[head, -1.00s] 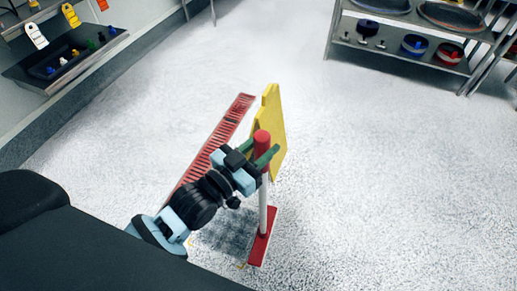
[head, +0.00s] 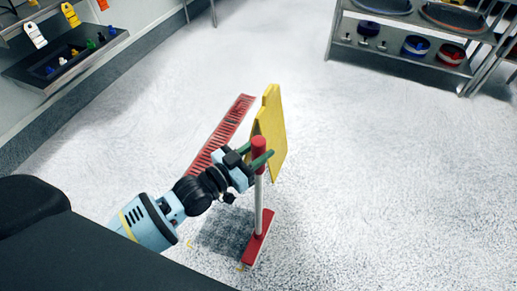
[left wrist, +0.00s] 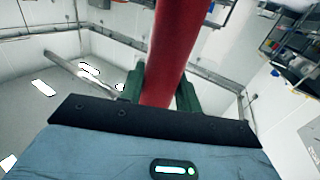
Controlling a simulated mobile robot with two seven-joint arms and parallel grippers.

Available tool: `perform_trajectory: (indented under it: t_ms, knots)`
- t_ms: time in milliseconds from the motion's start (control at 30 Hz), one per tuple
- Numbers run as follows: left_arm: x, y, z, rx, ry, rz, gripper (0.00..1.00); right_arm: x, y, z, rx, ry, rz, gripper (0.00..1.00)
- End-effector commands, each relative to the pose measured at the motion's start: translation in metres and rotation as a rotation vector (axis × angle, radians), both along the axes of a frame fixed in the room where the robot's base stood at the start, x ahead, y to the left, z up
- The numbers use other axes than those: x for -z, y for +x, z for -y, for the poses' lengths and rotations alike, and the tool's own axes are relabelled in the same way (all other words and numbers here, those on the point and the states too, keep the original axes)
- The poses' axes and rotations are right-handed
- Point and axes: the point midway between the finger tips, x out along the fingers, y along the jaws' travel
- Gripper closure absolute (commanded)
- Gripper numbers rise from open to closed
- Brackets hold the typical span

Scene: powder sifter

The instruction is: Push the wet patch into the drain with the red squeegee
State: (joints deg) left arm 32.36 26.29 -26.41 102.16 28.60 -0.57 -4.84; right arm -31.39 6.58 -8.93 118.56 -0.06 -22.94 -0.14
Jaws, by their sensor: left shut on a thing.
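The red squeegee (head: 259,205) stands nearly upright, with a red grip, a pale pole and a red head (head: 257,240) low at the floor. My left gripper (head: 257,157) is shut on its red grip, which also fills the middle of the left wrist view (left wrist: 176,55) between the green fingers. The dark wet patch (head: 222,234) lies on the floor just left of the squeegee head. The drain (head: 222,133) is a long red slotted grate beyond it; my gripper and arm hide its near end. My right gripper is not in view.
A yellow panel (head: 271,120) stands upright right behind the grip, beside the drain. Small yellow bits (head: 189,244) lie by the patch. A metal shelf rack (head: 400,45) is at the back right, a wall tray (head: 65,58) at the left. The right floor is clear.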

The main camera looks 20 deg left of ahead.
Motion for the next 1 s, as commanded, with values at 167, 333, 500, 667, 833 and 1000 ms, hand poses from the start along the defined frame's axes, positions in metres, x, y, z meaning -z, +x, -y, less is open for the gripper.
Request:
perform_trajectory:
  t_ms: [167,333,500,667,833,1000]
  knots:
    - [0.012,0.001,0.0,-0.001,-0.003,0.006,1.0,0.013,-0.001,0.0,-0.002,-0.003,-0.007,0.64]
    - [0.026,0.0,0.0,-0.001,-0.003,0.007,1.0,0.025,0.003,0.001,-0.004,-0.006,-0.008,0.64]
    - [0.036,0.001,0.0,-0.001,-0.004,0.007,1.0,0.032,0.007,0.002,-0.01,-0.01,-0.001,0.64]
    - [0.038,0.001,0.0,-0.001,-0.003,0.008,1.0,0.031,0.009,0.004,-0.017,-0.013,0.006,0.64]
    - [0.037,0.001,0.0,-0.001,-0.003,0.01,1.0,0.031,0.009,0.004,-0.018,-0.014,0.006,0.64]
    - [0.037,0.001,0.0,-0.001,-0.003,0.01,1.0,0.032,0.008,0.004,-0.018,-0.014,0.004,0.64]
